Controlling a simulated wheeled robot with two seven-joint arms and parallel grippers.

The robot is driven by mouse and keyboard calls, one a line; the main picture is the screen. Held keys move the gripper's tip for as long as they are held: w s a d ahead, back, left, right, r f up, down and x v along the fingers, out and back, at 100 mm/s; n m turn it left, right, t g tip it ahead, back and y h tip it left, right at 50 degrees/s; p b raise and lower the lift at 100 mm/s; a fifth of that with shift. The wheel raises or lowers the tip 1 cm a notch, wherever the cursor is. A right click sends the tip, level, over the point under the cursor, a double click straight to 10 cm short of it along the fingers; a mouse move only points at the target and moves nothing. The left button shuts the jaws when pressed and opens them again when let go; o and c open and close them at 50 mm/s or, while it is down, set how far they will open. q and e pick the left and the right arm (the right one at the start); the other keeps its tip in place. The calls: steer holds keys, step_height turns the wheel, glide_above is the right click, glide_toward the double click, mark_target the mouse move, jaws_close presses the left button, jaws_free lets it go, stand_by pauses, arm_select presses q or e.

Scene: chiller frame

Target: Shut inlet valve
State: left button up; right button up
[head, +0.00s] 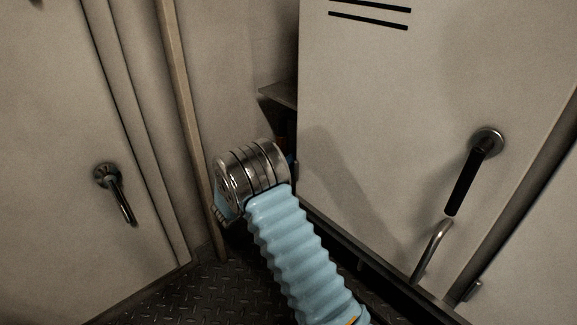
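No inlet valve can be made out clearly in the head view. In the dark gap beside the right cabinet door there is a small orange-red and blue patch (283,146), mostly hidden and too small to identify. A blue ribbed arm sleeve with a banded metal joint, part of my own arm, rises from the bottom centre and stands in front of this gap. Neither of my gripper's fingertips shows, so I cannot see what they hold or touch.
The right cabinet door (400,130) has a black lever handle (467,182) and a bent metal bar (432,250) below it. The left door (50,190) has a metal lever handle (119,195). Dark tread-plate floor (205,290) shows between. A small shelf (279,94) juts into the gap.

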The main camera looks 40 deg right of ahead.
steer(key=shift+r, duration=0.15)
stand_by(0.3)
steer(key=w+p+v, duration=0.1)
steer(key=v, duration=1.2)
steer(key=shift+s+a, duration=0.4)
steer(key=shift+s, duration=0.1)
